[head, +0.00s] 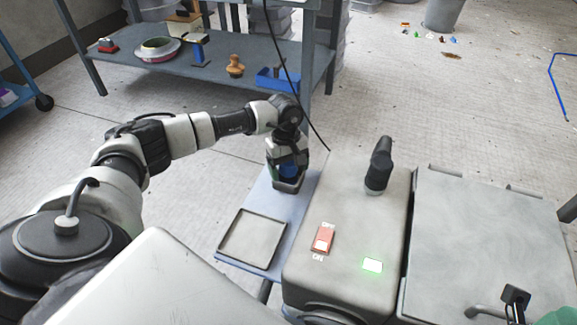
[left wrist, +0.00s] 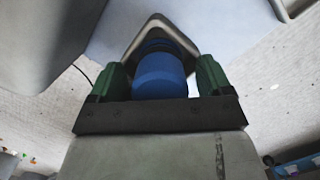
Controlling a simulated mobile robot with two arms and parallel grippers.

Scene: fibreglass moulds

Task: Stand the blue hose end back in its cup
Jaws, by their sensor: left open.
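The blue hose end (head: 289,171) is between the fingers of my left gripper (head: 287,168) in the head view. In the left wrist view, the blue hose end (left wrist: 160,76) shows as a round blue body between two green finger pads, with small gaps on both sides. My left gripper (left wrist: 161,82) is open around it. The cup (head: 289,186) shows as a dark grey rim just below the hose end. In the wrist view, the cup's pale angled rim (left wrist: 133,47) frames the hose end's far side. How deep the hose end sits is hidden.
A square grey tray (head: 229,255) lies on the narrow blue-grey bench in front of the cup. A grey machine with a red switch (head: 323,239) and a black upright part (head: 378,165) stands close on the right. A blue shelf table (head: 215,74) with several items is behind.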

